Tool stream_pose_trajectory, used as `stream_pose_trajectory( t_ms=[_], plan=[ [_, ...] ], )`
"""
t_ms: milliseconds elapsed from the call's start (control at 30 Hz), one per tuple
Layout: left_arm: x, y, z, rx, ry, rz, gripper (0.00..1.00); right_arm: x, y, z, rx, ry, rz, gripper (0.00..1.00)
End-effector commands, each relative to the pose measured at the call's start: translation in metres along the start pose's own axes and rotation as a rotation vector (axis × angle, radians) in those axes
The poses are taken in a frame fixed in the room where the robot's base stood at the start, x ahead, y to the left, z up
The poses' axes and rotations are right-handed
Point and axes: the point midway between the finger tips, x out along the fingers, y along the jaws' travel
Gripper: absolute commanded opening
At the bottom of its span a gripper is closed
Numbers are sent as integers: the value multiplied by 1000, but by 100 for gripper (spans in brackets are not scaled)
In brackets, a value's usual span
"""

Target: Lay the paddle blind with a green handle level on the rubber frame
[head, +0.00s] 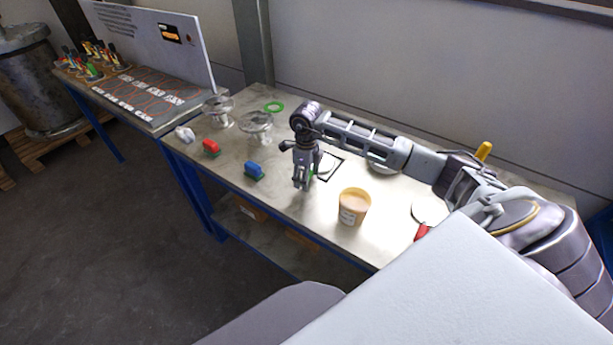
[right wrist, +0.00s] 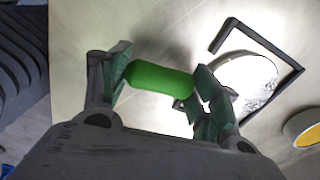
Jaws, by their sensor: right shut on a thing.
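My right gripper (head: 302,186) is shut on the green handle (right wrist: 160,79) of the paddle blind, seen between the fingers in the right wrist view. The blind's round pale disc (right wrist: 246,78) shows beyond the fingers, inside the outline of the black rubber frame (right wrist: 291,84). In the head view the frame (head: 336,174) lies on the bench just right of the gripper, partly hidden by my arm. I cannot tell whether the disc touches the frame or hangs just above it. My left gripper is not in view.
A tub (head: 354,207) stands right of the gripper, near the front edge. A disc with a red handle (head: 423,231) lies farther right. Blue (head: 254,171) and red (head: 211,148) items and flanged vessels (head: 257,126) stand left. A green ring (head: 274,106) lies at the back.

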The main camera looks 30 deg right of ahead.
Motion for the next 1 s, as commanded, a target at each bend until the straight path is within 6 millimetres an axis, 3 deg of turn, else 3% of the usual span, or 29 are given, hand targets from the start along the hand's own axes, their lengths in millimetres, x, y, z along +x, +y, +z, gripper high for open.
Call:
stream_pose_trajectory(
  t_ms=[333,367,533,767,900,1000],
  plan=[
    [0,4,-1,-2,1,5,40,-2,-1,0,0,-3,-2,16],
    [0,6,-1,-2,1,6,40,-2,-1,0,0,-3,-2,65],
    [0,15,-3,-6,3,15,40,-1,-1,0,0,-2,-2,87],
    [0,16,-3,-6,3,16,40,0,0,0,0,-1,-1,87],
    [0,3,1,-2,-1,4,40,0,0,0,0,1,1,87],
    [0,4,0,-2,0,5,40,-2,0,0,0,0,0,87]
  ],
)
